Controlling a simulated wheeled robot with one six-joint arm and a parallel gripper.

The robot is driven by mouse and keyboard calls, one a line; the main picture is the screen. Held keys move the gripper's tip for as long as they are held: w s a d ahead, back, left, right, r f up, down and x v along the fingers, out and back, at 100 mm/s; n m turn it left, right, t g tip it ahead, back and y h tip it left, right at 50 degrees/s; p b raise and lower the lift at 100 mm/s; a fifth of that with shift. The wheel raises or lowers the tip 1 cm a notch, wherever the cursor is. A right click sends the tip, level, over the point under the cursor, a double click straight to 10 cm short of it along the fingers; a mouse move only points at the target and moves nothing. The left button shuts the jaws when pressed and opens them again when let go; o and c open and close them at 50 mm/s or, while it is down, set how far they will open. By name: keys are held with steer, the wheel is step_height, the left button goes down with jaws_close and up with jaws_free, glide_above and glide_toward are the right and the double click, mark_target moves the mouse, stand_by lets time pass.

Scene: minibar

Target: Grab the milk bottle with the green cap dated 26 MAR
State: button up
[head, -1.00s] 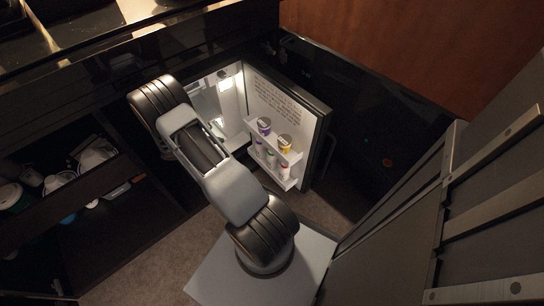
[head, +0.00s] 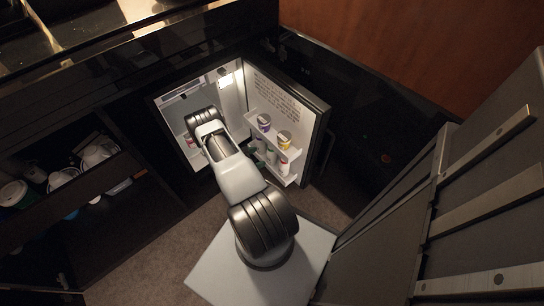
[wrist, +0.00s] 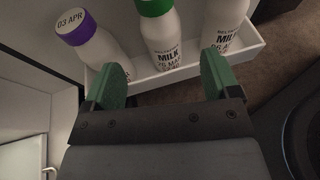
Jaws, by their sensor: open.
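The milk bottle with the green cap (wrist: 164,38) stands upright in a white door rack in the wrist view. Its label reads MILK and 26 MA, the rest cut off or unclear. My gripper (wrist: 158,64) is open and empty, its two green fingers apart at the near side of the rack, with this bottle beyond the gap between them. A purple-capped bottle marked 03 APR (wrist: 94,42) leans to its left in view. Another milk bottle (wrist: 226,30) stands to its right, its cap out of frame. In the head view my arm largely hides the gripper.
The minibar door (head: 293,95) stands open, with a white rack (head: 285,181) on its inner side. The rack's front wall (wrist: 176,78) lies close to my fingers. A dark cabinet holds dishes at left.

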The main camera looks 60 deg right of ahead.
mark_target(269, 154)
steer(key=shift+b+x, duration=0.8)
steer(key=shift+x, duration=2.55)
steer(key=shift+r, duration=0.15)
steer(key=shift+c, duration=0.3)
steer(key=c, duration=1)
steer(key=shift+c, duration=0.4)
steer(key=shift+r, duration=0.15)
